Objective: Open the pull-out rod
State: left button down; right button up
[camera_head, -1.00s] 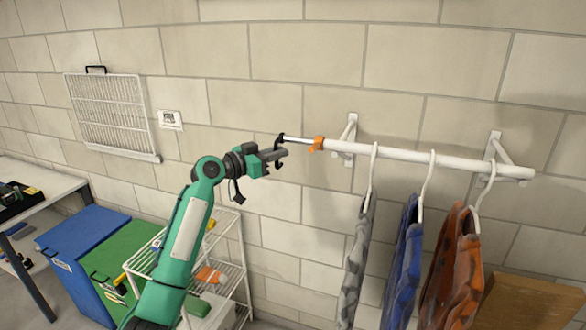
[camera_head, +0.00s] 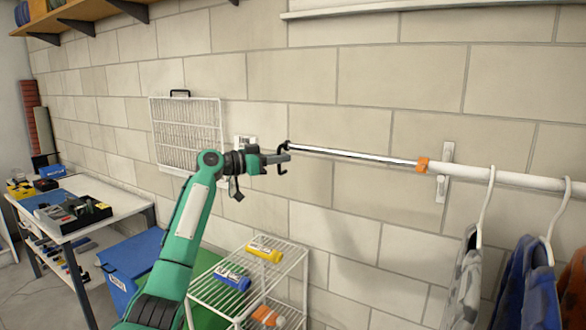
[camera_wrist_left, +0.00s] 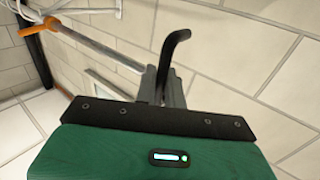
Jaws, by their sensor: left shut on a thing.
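The pull-out rod (camera_head: 350,153) is a thin metal rod that comes out of a white wall-mounted tube (camera_head: 510,180) through an orange collar (camera_head: 422,165). A long stretch of bare metal shows between the collar and the rod's black hooked end (camera_head: 284,168). My left gripper (camera_head: 281,158) is shut on the rod at this hooked end. In the left wrist view the black hook (camera_wrist_left: 177,50) stands up between the fingers, and the metal rod (camera_wrist_left: 103,47) runs off to the orange collar (camera_wrist_left: 32,31) at upper left. My right gripper is not in view.
Clothes on hangers (camera_head: 525,285) hang from the white tube at right. A white wire rack (camera_head: 275,243) with bottles stands below my left arm. A white wire panel (camera_head: 188,130) is on the wall behind. A table (camera_head: 110,205) with trays stands at left.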

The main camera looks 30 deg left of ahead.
pick_arm(q)
jog(key=shift+a, duration=0.65)
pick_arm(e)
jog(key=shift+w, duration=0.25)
pick_arm(q)
jog(key=c, duration=1.6)
grip_release()
